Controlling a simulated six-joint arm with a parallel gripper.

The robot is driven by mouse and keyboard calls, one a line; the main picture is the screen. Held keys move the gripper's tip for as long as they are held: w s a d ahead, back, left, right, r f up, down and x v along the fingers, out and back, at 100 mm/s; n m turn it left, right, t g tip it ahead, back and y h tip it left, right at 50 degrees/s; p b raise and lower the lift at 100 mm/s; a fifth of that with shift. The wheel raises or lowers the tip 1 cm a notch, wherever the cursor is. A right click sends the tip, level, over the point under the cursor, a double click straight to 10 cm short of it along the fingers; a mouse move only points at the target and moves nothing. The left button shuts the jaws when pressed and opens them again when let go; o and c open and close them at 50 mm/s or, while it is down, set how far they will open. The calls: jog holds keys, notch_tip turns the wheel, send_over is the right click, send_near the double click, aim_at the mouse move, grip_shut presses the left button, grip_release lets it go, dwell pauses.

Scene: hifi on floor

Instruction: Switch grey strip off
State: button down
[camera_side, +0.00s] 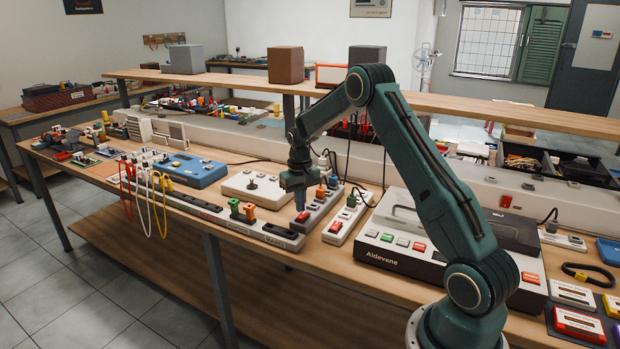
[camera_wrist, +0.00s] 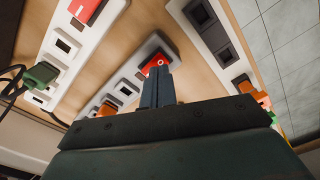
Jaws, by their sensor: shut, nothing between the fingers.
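The grey strip (camera_side: 318,208) lies on the bench with a red switch (camera_side: 302,216) at its near end and an orange plug (camera_side: 320,191) further back. In the wrist view the grey strip (camera_wrist: 128,84) runs up to the same red switch (camera_wrist: 153,63). My gripper (camera_side: 301,208) points down over the switch end of this strip. In the wrist view my gripper (camera_wrist: 158,72) has its fingers together and empty, with the tips at the red switch and covering part of it. I cannot tell whether they touch it, or which way the switch is tilted.
A white strip (camera_side: 345,220) with its own red switch (camera_side: 334,227) and a green plug lies just right. A long strip (camera_side: 215,213) with orange and green plugs runs along the front edge. A white joystick box (camera_side: 254,188) stands left, and a large Aldevane machine (camera_side: 400,262) right.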

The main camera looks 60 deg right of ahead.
aim_at(301, 217)
jog(key=shift+r, duration=2.45)
jog(key=s+a+r+n+t, duration=0.1)
jog(key=s+a+r, duration=0.4)
jog(key=a+r, duration=0.35)
jog(key=s+a+r+n+t, duration=0.1)
jog(key=s+a+r+n, duration=0.1)
jog(key=s+a+r, duration=0.5)
jog(key=s+a+r+n+t, duration=0.1)
jog(key=s+a, duration=0.4)
jog(key=s, duration=0.3)
jog(key=s+a+r+n+t, duration=0.1)
jog(key=s+a+n+t, duration=0.1)
jog(key=s+a, duration=0.4)
jog(key=s, duration=0.3)
jog(key=shift+a+t, duration=0.3)
